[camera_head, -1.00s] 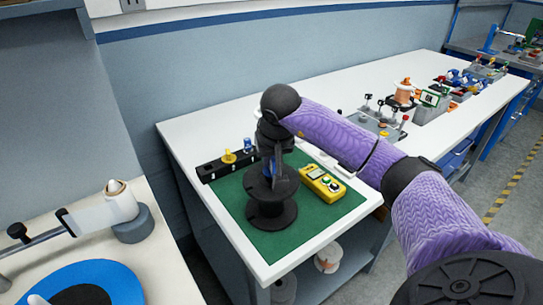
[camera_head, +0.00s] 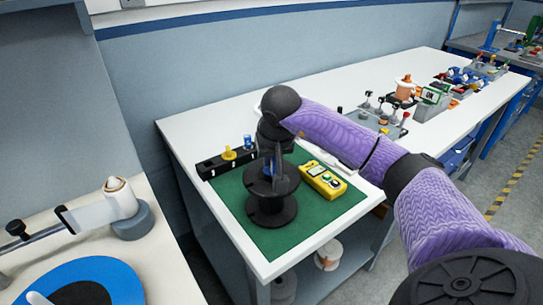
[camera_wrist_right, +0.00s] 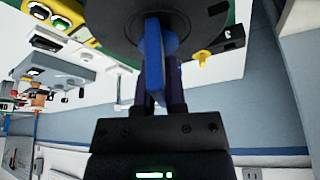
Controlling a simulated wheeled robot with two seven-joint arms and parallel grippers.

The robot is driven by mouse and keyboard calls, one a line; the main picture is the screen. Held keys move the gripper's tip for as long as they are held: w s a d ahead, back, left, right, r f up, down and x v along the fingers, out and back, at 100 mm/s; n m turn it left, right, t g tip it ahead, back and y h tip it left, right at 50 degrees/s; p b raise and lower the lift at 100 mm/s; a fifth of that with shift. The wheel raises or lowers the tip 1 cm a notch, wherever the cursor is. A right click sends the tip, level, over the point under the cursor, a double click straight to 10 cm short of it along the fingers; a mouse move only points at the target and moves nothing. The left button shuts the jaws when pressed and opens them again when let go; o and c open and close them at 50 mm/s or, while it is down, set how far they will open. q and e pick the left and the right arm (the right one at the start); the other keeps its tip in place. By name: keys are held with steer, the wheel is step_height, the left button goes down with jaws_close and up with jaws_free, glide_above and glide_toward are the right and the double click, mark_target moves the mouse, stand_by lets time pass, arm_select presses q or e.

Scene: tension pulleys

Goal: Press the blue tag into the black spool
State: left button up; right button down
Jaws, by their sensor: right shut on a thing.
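The black spool (camera_head: 271,207) stands upright on the green mat (camera_head: 234,219). My right gripper (camera_head: 270,176) points down over the spool's top flange. In the right wrist view it (camera_wrist_right: 157,75) is shut on the blue tag (camera_wrist_right: 155,48), a flat blue strip. The tag's far end meets the middle of the spool's flange (camera_wrist_right: 195,22), at the hub. How deep it sits there is hidden. In the head view only a small blue bit of the tag (camera_head: 267,170) shows between the dark fingers. My left gripper is not in view.
A black rack (camera_head: 212,168) with a yellow and a blue peg lies behind the spool. A yellow meter (camera_head: 323,181) lies right of it on the mat. Fixtures (camera_head: 381,118) stand farther along the white bench. The front of the mat is clear.

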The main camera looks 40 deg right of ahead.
steer(key=shift+f+b, duration=0.4)
steer(key=shift+f, duration=0.3)
steer(key=shift+r, duration=0.1)
steer(key=c, duration=0.6)
jaws_free()
steer(key=p+v, duration=0.2)
steer(key=v, duration=0.8)
